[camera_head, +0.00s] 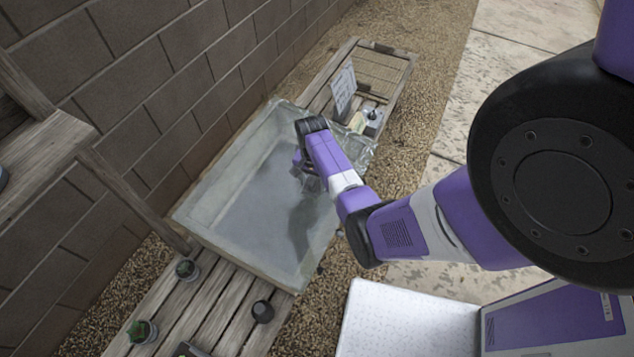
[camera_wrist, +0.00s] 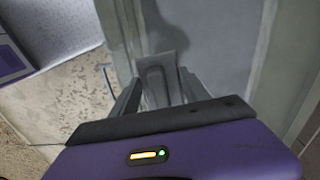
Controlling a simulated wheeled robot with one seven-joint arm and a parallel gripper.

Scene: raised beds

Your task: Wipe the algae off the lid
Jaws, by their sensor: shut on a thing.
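The lid (camera_head: 240,210) is a wide, pale grey, cloudy panel in a raised frame, slanting across the middle of the head view. A darker patch lies on its right part; I cannot tell algae from my arm's shadow. My gripper (camera_head: 308,178) is over the lid's upper right part, pointing down. In the wrist view my gripper (camera_wrist: 158,98) is shut on a grey flat tool (camera_wrist: 162,68) with a dark loop-shaped outline. The lid surface (camera_wrist: 215,45) shows behind it. I cannot tell whether the tool touches the lid, as its far edge is unclear.
A slatted wooden bench (camera_head: 225,305) with small pots (camera_head: 187,268) stands at the near end. At the far end a wooden platform (camera_head: 385,65) holds a small sign (camera_head: 343,88). A block wall (camera_head: 160,80) runs along the left; gravel and paving (camera_head: 520,30) lie right.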

